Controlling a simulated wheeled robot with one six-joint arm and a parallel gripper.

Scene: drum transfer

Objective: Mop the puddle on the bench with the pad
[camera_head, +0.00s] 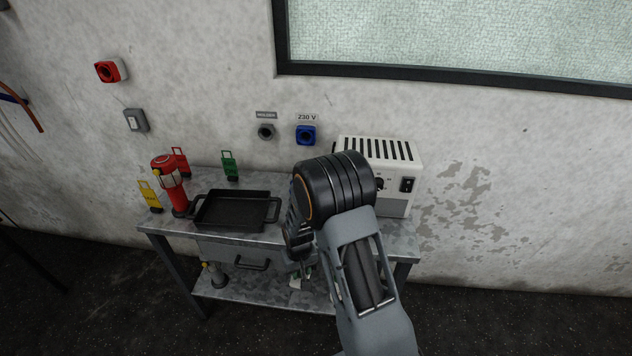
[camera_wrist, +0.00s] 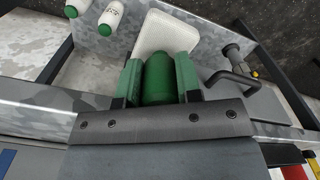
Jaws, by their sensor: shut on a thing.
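My gripper (camera_wrist: 158,82) is shut on the green handle (camera_wrist: 158,78), which appears to belong to the white textured pad (camera_wrist: 166,32) just beyond the fingers. In the wrist view the pad is in front of the lower shelf; I cannot tell whether it touches it. In the head view my arm hides most of the gripper, which is near the front edge of the grey metal bench (camera_head: 402,238). I see no clear puddle on the bench; my arm covers part of the top.
A white vented box (camera_head: 398,168) stands at back right. White green-capped bottles (camera_wrist: 110,18) are on the lower shelf (camera_head: 262,285).

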